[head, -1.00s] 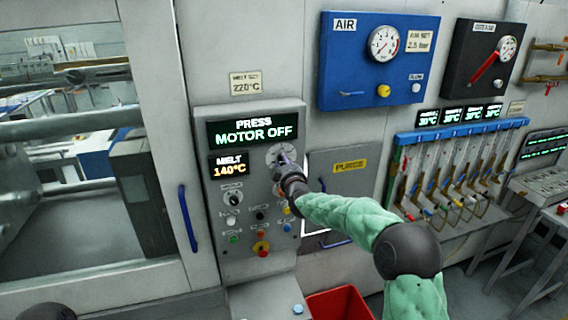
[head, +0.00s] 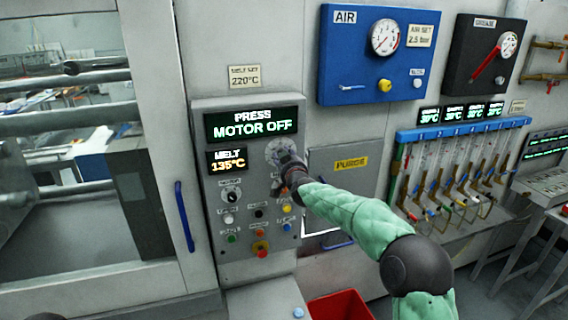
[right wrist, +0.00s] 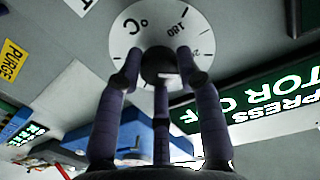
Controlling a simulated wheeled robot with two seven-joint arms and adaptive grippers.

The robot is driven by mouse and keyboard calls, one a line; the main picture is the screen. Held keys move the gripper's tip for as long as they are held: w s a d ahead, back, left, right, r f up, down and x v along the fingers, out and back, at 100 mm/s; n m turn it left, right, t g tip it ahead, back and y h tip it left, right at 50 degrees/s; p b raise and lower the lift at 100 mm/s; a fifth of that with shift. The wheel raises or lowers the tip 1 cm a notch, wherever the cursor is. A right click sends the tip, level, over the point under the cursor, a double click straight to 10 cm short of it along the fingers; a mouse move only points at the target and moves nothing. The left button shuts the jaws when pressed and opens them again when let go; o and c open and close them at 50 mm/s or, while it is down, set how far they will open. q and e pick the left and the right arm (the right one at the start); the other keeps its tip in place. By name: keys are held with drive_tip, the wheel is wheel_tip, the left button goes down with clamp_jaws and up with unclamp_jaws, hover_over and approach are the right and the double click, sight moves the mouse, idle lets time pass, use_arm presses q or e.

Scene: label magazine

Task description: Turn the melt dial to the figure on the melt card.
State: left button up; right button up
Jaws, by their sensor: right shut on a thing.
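The melt card (head: 245,77) on the wall above the panel reads 220°C. The melt display (head: 227,160) on the press panel reads 135°C. The melt dial (head: 277,150) is a white disc right of that display, partly hidden by my right gripper (head: 290,168). In the right wrist view, the dial's white scale (right wrist: 127,30) shows °C and 180, and the fingers of my right gripper (right wrist: 160,75) are closed around its dark knob (right wrist: 158,60). My left gripper is not in view.
The press display (head: 252,124) reads MOTOR OFF. Several small knobs and buttons, including a red one (head: 261,252), lie below the dial. A purge door (head: 345,163) is right of the panel. A red bin (head: 340,306) stands below.

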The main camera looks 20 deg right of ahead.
drive_tip(key=m+b, duration=0.2)
drive_tip(key=m, duration=0.1)
drive_tip(key=m+b, duration=0.2)
drive_tip(key=m, duration=0.2)
drive_tip(key=m+y+b, duration=0.1)
drive_tip(key=m+b, duration=0.1)
drive_tip(key=m, duration=0.1)
drive_tip(key=shift+d+r, duration=0.25)
drive_tip(key=shift+r, duration=0.1)
drive_tip(key=shift+m, duration=0.4)
drive_tip(key=o, duration=1.1)
drive_tip(key=shift+o, duration=0.2)
drive_tip(key=shift+f, duration=0.15)
drive_tip(key=shift+s+f, duration=0.1)
drive_tip(key=s+r, duration=0.1)
drive_tip(key=s, duration=1)
drive_tip(key=shift+s+d, duration=0.3)
drive_tip(key=shift+s, duration=0.1)
